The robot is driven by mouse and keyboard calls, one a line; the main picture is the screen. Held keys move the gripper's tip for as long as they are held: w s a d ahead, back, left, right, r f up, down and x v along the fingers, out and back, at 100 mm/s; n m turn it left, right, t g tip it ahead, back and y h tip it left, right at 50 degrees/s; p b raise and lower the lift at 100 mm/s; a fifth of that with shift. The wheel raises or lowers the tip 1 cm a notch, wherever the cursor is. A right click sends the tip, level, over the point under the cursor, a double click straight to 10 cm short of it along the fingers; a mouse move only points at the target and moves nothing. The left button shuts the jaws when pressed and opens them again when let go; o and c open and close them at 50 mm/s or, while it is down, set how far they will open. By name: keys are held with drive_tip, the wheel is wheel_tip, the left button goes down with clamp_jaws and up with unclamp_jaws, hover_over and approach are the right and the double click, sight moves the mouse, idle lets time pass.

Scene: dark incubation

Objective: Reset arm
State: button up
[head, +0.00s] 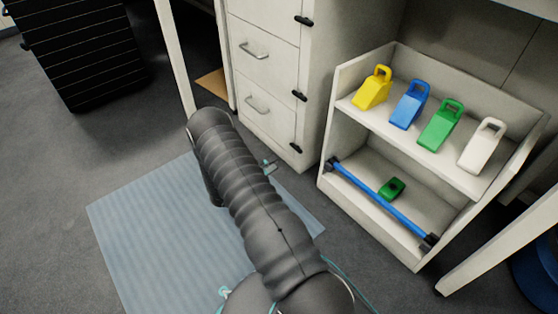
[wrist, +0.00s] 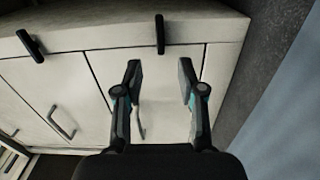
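My arm reaches forward over the floor from the bottom middle of the head view, and its dark ribbed sleeve covers most of it. My gripper (wrist: 160,80) shows in the wrist view with its two fingers spread apart and nothing between them. Behind the fingers is the front of a white drawer cabinet (wrist: 85,75), which also shows in the head view (head: 262,60). The fingers look apart from it, but the distance is hard to tell. In the head view the gripper is mostly hidden behind the arm.
A white shelf unit (head: 335,120) holds yellow (head: 372,88), blue (head: 410,105), green (head: 441,125) and white (head: 482,146) handled blocks. A green item (head: 391,188) lies below, behind a blue bar (head: 380,201). A blue mat (head: 130,230) covers floor beneath my arm. A black slatted box (head: 75,45) stands upper left.

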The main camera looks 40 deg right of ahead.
drive_tip(key=shift+a, duration=0.4)
idle(0.3)
drive_tip(key=s+f+n+g+y, duration=0.2)
drive_tip(key=s+f+n+g, duration=0.15)
drive_tip(key=s, duration=0.45)
drive_tip(key=s+a+r+g+y, duration=0.4)
drive_tip(key=s+r, duration=0.1)
drive_tip(key=s+a+r+m+t+y+p, duration=0.1)
drive_tip(key=s+a+r+t+y+p, duration=0.3)
drive_tip(key=r, duration=0.6)
drive_tip(key=s+a+r+m+g+y, duration=0.1)
drive_tip(key=a+r+y, duration=0.2)
drive_tip(key=a+r, duration=0.55)
drive_tip(key=s+a+r+m+t+y+p, duration=0.1)
drive_tip(key=s+a+r+t+y+p, duration=0.2)
drive_tip(key=r, duration=0.9)
drive_tip(key=s+a+r+t+y+p, duration=0.1)
drive_tip(key=s+a+r+t+p, duration=0.1)
drive_tip(key=r, duration=0.8)
drive_tip(key=s+a+r+m+t+y+p, duration=0.1)
drive_tip(key=s+r+t, duration=0.3)
drive_tip(key=r, duration=0.6)
drive_tip(key=shift+s+a+p, duration=0.4)
drive_tip(key=shift+s+a, duration=0.3)
drive_tip(key=shift+a, duration=0.2)
